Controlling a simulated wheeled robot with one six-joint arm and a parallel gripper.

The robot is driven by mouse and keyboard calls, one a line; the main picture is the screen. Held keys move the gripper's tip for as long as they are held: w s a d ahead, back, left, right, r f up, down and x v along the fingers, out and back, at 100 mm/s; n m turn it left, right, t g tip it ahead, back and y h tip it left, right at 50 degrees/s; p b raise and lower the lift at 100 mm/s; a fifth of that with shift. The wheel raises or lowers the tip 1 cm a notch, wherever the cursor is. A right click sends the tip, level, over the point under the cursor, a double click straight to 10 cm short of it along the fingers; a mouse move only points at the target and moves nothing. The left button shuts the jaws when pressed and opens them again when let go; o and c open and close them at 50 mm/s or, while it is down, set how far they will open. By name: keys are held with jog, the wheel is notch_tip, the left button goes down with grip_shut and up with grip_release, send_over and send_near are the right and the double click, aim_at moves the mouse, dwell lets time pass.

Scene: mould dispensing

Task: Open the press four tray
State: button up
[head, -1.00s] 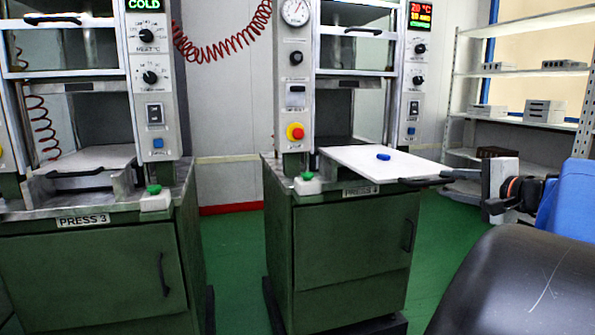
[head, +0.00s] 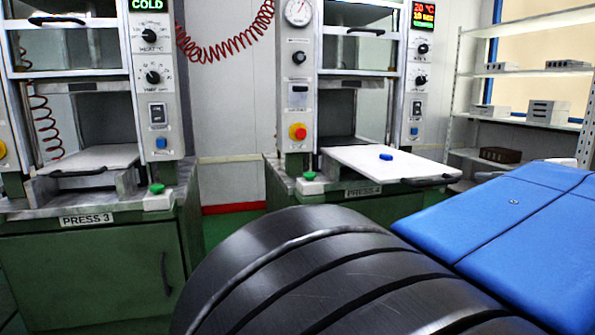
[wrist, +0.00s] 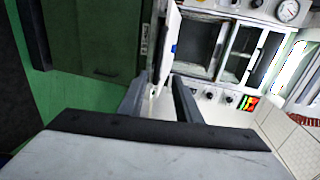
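The press four tray (head: 375,165) is a flat white plate that sticks out from the front of the press labelled PRESS 4 (head: 362,191). A small blue piece (head: 386,156) lies on it. The tray's dark handle (head: 432,181) is at its front edge. In the wrist view the tray (wrist: 169,50) shows nearly edge-on, with the blue piece (wrist: 173,48) at its side. My gripper (wrist: 159,82) shows only in the wrist view. Its two fingers are apart with nothing seen held between them, and the tray is beyond them. My arm hides the press's lower front in the head view.
Press 3 (head: 88,221) stands at the left with its own white tray (head: 95,158) and handle. A shelf rack (head: 520,70) with grey blocks is at the right. Green floor (wrist: 70,100) is open beside the press in the wrist view.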

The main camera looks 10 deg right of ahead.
jog(key=shift+v, duration=1.3)
jog(key=w+a+f+n+g, duration=0.1)
jog(key=w+a+f+g, duration=0.15)
jog(key=f, duration=0.35)
jog(key=w+a+f+n+g, duration=0.1)
jog(key=w+f+g, duration=0.15)
jog(key=f, duration=0.35)
jog(key=w+a+f+n+g, duration=0.1)
jog(key=f+g, duration=0.2)
jog(key=f, duration=0.3)
jog(key=s+a+f+n+g, duration=0.1)
jog(key=s+a+f+n, duration=0.4)
jog(key=a+n, duration=0.2)
jog(key=s+a+f+n+g, duration=0.1)
jog(key=s+a+f+n, duration=0.4)
jog(key=a, duration=0.7)
jog(key=shift+a+f+n+g+h, duration=0.3)
jog(key=shift+f+n+g, duration=0.15)
jog(key=shift+n, duration=0.85)
